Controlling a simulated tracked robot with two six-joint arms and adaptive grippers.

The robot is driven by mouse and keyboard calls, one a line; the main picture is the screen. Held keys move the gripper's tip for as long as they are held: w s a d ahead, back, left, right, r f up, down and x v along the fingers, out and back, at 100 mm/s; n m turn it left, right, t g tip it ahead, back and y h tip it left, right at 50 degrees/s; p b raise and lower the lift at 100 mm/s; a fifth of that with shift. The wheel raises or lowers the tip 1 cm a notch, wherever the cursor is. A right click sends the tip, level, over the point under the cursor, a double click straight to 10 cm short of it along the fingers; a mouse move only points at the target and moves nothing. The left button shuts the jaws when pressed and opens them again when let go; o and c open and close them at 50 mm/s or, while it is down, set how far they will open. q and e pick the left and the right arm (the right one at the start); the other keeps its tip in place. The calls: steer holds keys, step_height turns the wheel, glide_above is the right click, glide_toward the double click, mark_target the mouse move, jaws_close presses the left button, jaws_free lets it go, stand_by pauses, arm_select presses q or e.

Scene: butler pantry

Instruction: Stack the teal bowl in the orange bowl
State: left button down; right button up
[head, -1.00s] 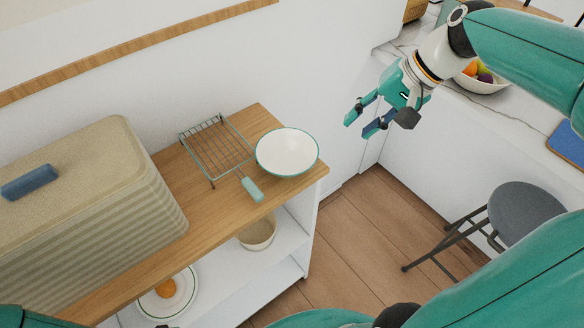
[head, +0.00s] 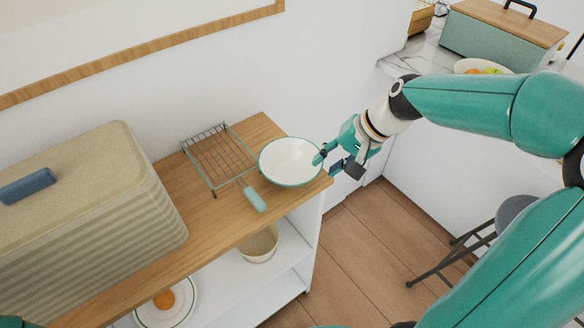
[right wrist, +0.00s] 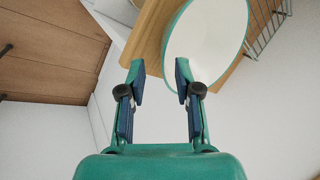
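The teal bowl (head: 289,161), white inside with a teal rim, stands upright on the wooden shelf top near its right end. It also shows in the right wrist view (right wrist: 208,40). My right gripper (head: 329,162) is open and empty at the bowl's right edge. In the right wrist view its fingertips (right wrist: 160,74) are apart, with the near rim between them and one finger overlapping the bowl; I cannot tell whether they touch it. I see no bowl that is clearly orange. My left gripper is out of view.
A wire rack (head: 218,157) with a teal handle lies just left of the bowl. A large ribbed beige bin (head: 90,215) fills the shelf's left. Below are a cream pot (head: 259,245) and a plate (head: 181,311) with an orange fruit. A stool stands right.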

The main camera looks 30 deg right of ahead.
mark_target(315, 169)
steer(key=x, duration=0.4)
steer(key=shift+w+a+f, duration=0.2)
steer(key=shift+w+a, duration=0.1)
steer(key=shift+w, duration=0.15)
jaws_close()
